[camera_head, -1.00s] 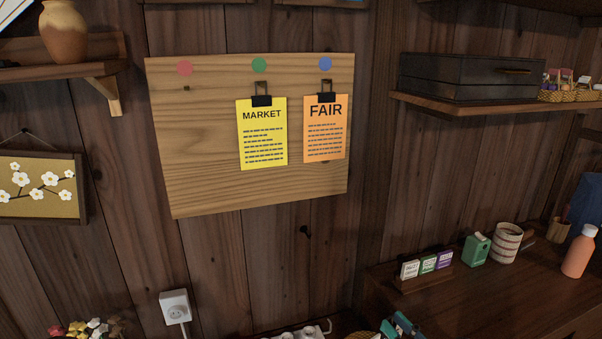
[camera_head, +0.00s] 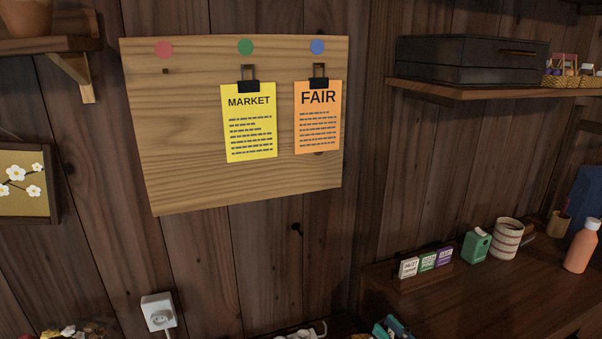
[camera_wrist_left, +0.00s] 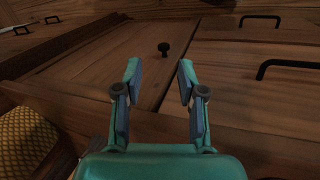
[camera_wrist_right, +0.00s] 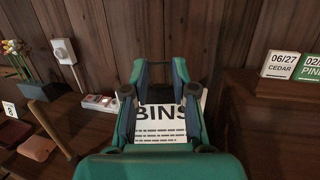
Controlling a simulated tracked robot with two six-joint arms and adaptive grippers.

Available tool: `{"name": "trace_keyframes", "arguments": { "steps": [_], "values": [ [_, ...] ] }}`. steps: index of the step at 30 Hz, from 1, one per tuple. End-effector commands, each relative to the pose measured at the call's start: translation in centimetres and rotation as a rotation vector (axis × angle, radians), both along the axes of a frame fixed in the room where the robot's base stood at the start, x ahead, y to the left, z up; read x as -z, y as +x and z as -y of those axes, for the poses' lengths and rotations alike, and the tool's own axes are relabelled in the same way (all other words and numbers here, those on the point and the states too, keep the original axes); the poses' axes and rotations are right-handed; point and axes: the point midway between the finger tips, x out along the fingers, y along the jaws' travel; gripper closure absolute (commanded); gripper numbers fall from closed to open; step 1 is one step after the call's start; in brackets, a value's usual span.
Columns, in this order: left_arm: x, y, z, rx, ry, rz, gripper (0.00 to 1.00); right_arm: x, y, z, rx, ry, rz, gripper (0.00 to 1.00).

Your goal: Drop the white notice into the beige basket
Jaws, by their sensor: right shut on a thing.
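The white notice (camera_wrist_right: 165,125), with "BINS" in black print, is between the fingers of my right gripper (camera_wrist_right: 162,95) in the right wrist view. My right gripper is shut on it. In the head view only a small teal part of my right gripper (camera_head: 393,328) shows at the bottom edge, and the notice is not clear there. My left gripper (camera_wrist_left: 158,75) is open and empty in the left wrist view, over brown wooden furniture. A tan woven-looking surface (camera_wrist_left: 22,140) shows at its lower left. I cannot tell whether it is the beige basket.
A wooden board (camera_head: 185,130) carries a yellow notice (camera_head: 249,122) and an orange notice (camera_head: 317,117) on clips. The place under its red dot is bare. A wooden counter (camera_head: 480,290) at the right holds small signs, a striped cup (camera_head: 507,238) and an orange bottle (camera_head: 581,246).

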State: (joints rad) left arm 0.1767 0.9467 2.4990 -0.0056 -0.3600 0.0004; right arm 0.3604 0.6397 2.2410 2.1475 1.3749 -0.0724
Motion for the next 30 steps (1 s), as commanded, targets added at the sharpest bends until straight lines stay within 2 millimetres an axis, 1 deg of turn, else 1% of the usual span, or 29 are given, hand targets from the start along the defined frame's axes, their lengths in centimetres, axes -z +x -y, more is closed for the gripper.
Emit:
{"name": "trace_keyframes", "arguments": {
  "steps": [1, 3, 11, 12, 17, 26, 30],
  "values": [
    [0.51, 0.00, 0.00, 0.000, 0.000, 0.000, 0.60, 0.59, 0.01, 0.01, 0.000, 0.001, 0.001, 1.00],
    [0.64, 0.00, 0.00, 0.000, 0.000, 0.000, 0.60, 0.80, 0.01, 0.00, 0.000, 0.001, 0.001, 1.00],
    [0.58, 0.01, 0.01, 0.000, 0.000, 0.000, 0.60, 0.79, 0.01, -0.03, -0.001, 0.000, 0.001, 1.00],
    [0.58, 0.01, 0.01, 0.000, 0.000, 0.000, 0.60, 0.79, 0.02, -0.04, -0.001, 0.000, 0.001, 0.72],
    [0.59, 0.02, 0.00, 0.000, 0.000, 0.000, 0.60, 0.79, 0.02, -0.05, -0.001, 0.000, 0.001, 0.45],
    [0.58, 0.01, -0.01, 0.000, 0.000, 0.001, 0.60, 0.82, 0.00, -0.06, -0.001, 0.001, 0.000, 0.44],
    [0.53, 0.02, 0.00, 0.000, 0.000, 0.001, 0.60, 0.95, -0.52, 0.36, 0.000, 0.001, -0.002, 0.44]
  ]
}}
